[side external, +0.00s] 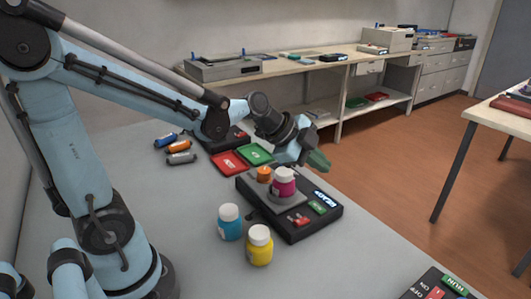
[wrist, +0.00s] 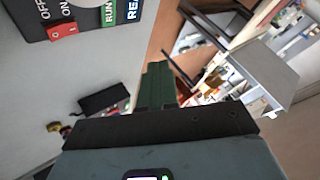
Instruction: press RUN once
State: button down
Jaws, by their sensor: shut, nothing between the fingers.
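A black machine (side external: 270,222) stands on the grey table in the side view. My gripper (side external: 319,160) is shut and empty, above the machine's far side and apart from the button. Its green fingers (wrist: 158,82) are together in the wrist view.
A magenta bottle (side external: 284,184) and an orange one (side external: 264,174) stand on the machine. Blue (side external: 230,224) and yellow (side external: 259,247) bottles stand in front. Red (side external: 230,163) and green (side external: 256,153) trays lie behind. Another RUN panel (side external: 437,287) is at lower right.

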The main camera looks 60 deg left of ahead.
aim_at(313, 207)
jog(key=shift+f, duration=4.25)
jog(key=shift+f, duration=0.15)
jog(key=shift+f, duration=0.3)
jog(key=shift+f, duration=0.4)
jog(key=shift+r, duration=0.85)
